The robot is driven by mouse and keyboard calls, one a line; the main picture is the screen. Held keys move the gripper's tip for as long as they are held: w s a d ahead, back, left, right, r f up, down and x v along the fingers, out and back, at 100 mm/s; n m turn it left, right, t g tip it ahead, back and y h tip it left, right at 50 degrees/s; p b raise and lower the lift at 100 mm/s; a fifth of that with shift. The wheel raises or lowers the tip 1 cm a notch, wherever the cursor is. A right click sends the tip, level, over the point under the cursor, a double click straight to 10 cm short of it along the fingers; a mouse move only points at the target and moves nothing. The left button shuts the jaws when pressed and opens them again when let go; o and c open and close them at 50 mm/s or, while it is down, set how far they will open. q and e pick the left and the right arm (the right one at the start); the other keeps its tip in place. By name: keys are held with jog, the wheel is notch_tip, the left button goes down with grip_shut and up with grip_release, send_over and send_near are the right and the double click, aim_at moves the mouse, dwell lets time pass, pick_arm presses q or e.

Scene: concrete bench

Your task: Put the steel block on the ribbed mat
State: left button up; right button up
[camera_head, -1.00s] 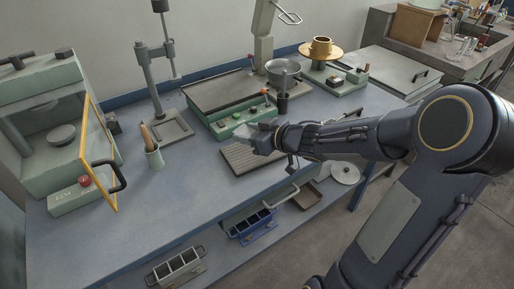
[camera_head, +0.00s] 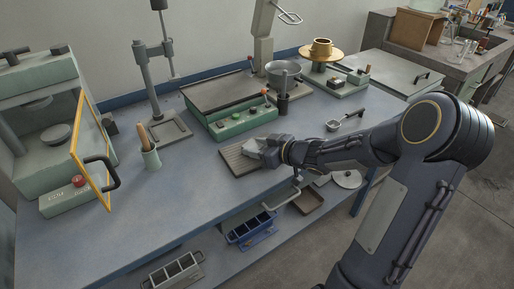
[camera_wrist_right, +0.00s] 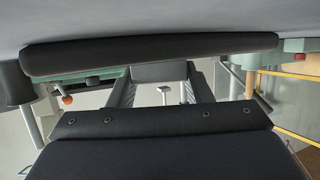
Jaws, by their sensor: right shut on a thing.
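The ribbed mat (camera_head: 236,161) lies flat on the bench near its front edge, partly hidden by my right gripper. The steel block (camera_head: 251,147) is a small light grey piece over the mat's right part. My right gripper (camera_head: 266,151) is shut on it, reaching in from the right. In the right wrist view the picture is upside down. The block (camera_wrist_right: 160,72) shows between my two fingers (camera_wrist_right: 160,92), against the dark mat (camera_wrist_right: 150,55). It looks touching or very close to the mat; I cannot tell which. My left gripper is not in view.
A green control box (camera_head: 240,121) stands just behind the mat. A small pan (camera_head: 334,125) lies to the right. The bench between cup and mat is clear.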

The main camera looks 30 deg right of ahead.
jog(key=shift+f, duration=0.15)
jog(key=o, duration=1.3)
jog(key=shift+c, duration=0.2)
jog(key=shift+r, duration=0.2)
jog(key=shift+s+d+r, duration=0.15)
jog(key=shift+s+r, duration=0.05)
jog(key=shift+s, duration=0.1)
jog(key=p+v, duration=0.3)
jog(key=v, duration=0.8)
notch_tip(320, 180, up, 5)
jog(key=d+m+h, duration=0.2)
jog(key=m+h, duration=0.1)
jog(key=h, duration=0.2)
jog(key=s+a+m+g+h, duration=0.2)
jog(key=s+m+h, duration=0.1)
jog(key=s, duration=0.2)
jog(key=s+a+f+g+y, duration=0.2)
jog(key=s+a+g+y, duration=0.3)
jog(key=s+a, duration=0.9)
jog(key=shift+a+f+y, duration=0.4)
jog(key=shift+a+y, duration=0.5)
jog(key=shift+a, duration=0.1)
